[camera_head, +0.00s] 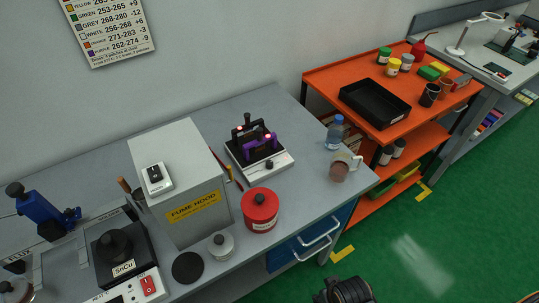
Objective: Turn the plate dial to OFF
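A low white unit (278,168) stands on the grey bench near the wall. It has a dark round dial (269,164) on its front face. Black and purple brackets with small red lit spots stand on top. The dial's markings are too small to read, so its setting cannot be told. Part of a dark gripper, seemingly my right one (345,291), shows at the bottom edge, in front of the bench and far from the dial. Its fingers are not clear, and nothing is seen held. My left gripper is not in view.
A fume hood (185,190) stands left of the unit. A red canister (260,211) stands before it, and a bottle (334,133) and mug (341,167) to its right. A solder pot (118,247) with a red switch is at left. An orange cart (325,80) is beyond.

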